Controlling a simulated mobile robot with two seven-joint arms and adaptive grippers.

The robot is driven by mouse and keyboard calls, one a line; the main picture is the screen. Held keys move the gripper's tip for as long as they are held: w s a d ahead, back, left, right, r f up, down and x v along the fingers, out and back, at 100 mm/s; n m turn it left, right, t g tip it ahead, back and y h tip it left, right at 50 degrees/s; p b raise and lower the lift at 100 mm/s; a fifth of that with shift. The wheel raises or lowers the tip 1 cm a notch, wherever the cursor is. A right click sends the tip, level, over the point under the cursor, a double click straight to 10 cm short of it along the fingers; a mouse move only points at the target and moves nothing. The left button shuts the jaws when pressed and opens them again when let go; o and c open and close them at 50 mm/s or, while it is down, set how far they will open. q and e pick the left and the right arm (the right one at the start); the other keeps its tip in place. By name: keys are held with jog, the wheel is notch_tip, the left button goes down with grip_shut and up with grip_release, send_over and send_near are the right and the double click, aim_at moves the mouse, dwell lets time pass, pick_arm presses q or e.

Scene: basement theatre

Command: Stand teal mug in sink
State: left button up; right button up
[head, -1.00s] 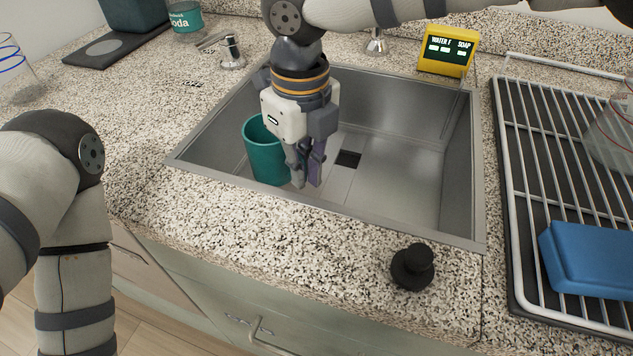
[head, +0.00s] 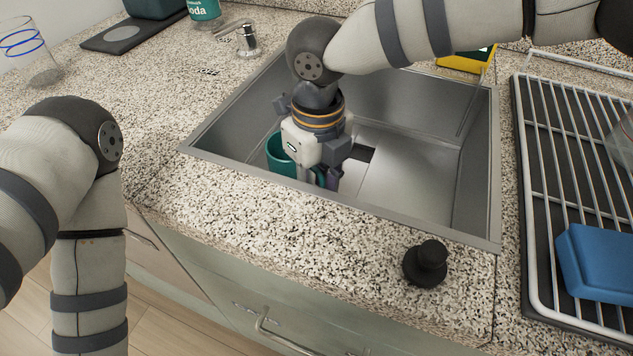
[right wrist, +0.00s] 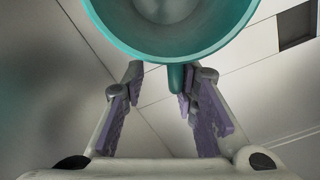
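The teal mug (head: 280,158) stands upright inside the metal sink (head: 415,180), at its left front. In the right wrist view, the mug's open rim (right wrist: 178,52) fills the top, and its handle (right wrist: 175,77) points toward my gripper. My right gripper (head: 326,180) is down in the sink, just right of the mug, and hides part of it. In the right wrist view, the right gripper's fingers (right wrist: 168,88) are apart, with the handle between them, nearer the right-hand finger. My left arm shows at the left, but its gripper is out of view.
A wire drying rack (head: 540,200) with a blue block (head: 597,262) stands right of the sink. A black stopper (head: 426,264) sits on the front counter. A clear glass (head: 35,55) and a soda container (head: 203,12) are at the back left. The sink's right half is clear.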

notch_tip(320, 180, up, 12)
jog(key=shift+r+p, duration=0.15)
jog(key=shift+p, duration=0.2)
jog(key=shift+d, duration=0.1)
jog(key=o, duration=1.8)
jog(key=shift+c, duration=0.2)
notch_tip(320, 180, up, 12)
grip_shut()
